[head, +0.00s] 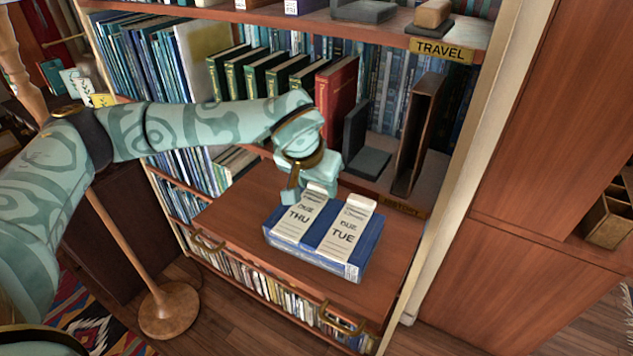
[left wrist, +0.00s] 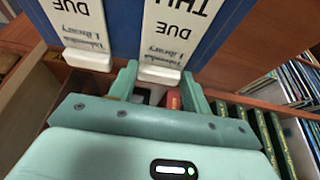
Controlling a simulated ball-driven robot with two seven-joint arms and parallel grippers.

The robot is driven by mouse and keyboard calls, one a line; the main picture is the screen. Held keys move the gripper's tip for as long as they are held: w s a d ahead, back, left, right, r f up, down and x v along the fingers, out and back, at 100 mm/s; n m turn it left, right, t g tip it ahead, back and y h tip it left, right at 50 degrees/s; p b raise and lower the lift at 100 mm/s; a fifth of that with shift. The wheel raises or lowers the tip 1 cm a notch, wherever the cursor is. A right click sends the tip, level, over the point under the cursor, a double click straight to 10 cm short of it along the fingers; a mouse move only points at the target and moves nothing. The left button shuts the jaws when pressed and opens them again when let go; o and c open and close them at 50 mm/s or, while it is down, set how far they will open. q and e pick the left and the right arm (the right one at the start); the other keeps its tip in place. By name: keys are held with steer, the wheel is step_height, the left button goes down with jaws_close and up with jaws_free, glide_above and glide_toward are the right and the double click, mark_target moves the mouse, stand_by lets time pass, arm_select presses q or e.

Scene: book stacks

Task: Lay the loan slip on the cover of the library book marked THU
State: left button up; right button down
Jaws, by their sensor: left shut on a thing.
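A strip printed DUE THU (head: 297,217) and a strip printed DUE TUE (head: 343,235) lie side by side over blue book covers (head: 314,239); I cannot tell whether this is one book or two. Each strip has a thick white block at its far end. My left gripper (head: 305,190) is at the far end of the THU strip. In the left wrist view its fingers (left wrist: 160,90) are shut around the white end block (left wrist: 159,75) of that strip. I cannot tell whether the strip touches the cover. No other slip shows. My right gripper is out of view.
The books rest on a brown wooden ledge (head: 235,225) with bare room on both sides. Behind stand green books (head: 262,75), a red book (head: 335,95) and a dark bookend (head: 365,145). The TRAVEL shelf (head: 395,35) overhangs above. A wooden stand (head: 168,308) is at left.

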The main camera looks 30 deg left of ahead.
mark_target(305, 209)
arm_select(q)
steer(key=o, duration=1.5)
steer(key=shift+f, duration=0.15)
steer(key=p+v, duration=0.1)
steer(key=v, duration=1.1)
steer(key=shift+r+p, duration=0.25)
steer(key=shift+p, duration=0.15)
